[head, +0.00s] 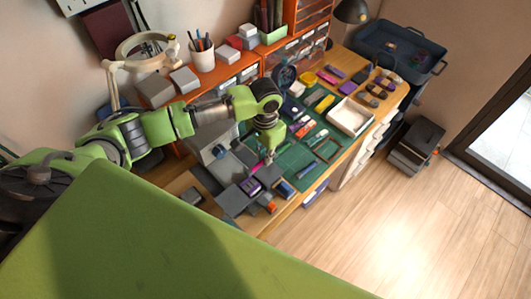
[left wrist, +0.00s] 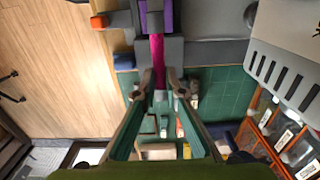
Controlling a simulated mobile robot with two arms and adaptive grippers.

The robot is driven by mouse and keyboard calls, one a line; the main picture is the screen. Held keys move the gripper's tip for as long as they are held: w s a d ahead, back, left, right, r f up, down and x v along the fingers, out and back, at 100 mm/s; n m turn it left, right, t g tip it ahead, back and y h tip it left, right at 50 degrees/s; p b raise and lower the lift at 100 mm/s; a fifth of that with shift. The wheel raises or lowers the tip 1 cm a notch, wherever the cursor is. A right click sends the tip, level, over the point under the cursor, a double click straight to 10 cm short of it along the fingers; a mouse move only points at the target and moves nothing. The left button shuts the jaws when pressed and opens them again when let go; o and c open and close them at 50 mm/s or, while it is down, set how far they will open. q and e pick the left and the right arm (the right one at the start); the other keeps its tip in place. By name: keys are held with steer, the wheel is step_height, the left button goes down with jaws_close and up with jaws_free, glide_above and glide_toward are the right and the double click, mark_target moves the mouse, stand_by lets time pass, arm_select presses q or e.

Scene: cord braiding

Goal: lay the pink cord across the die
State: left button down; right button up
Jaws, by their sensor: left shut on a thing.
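My left gripper (head: 269,158) points down over the front of the workbench and is shut on the pink cord (left wrist: 157,58). In the left wrist view its fingertips (left wrist: 160,82) close around the cord's near end. The cord runs straight from there to a grey fixture (left wrist: 172,50) with a purple block (left wrist: 168,16) in it, probably the die. I cannot tell how the cord meets the fixture. My right gripper is not in view.
A green cutting mat (head: 290,178) with several small coloured items lies right of the fixture. A white tray (head: 349,117) stands farther right. A white cup of pens (head: 202,56) and orange drawers (head: 310,20) stand behind. An orange piece (left wrist: 99,21) juts from the fixture's side.

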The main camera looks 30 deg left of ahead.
mark_target(265, 172)
arm_select(q)
steer(key=shift+f+b, duration=0.3)
steer(key=shift+f, duration=0.15)
step_height(265, 172, down, 3)
steer(key=b, duration=0.4)
steer(key=shift+f, duration=1.05)
steer(key=shift+p, duration=0.3)
steer(key=shift+f+p, duration=0.25)
steer(key=shift+p, duration=0.15)
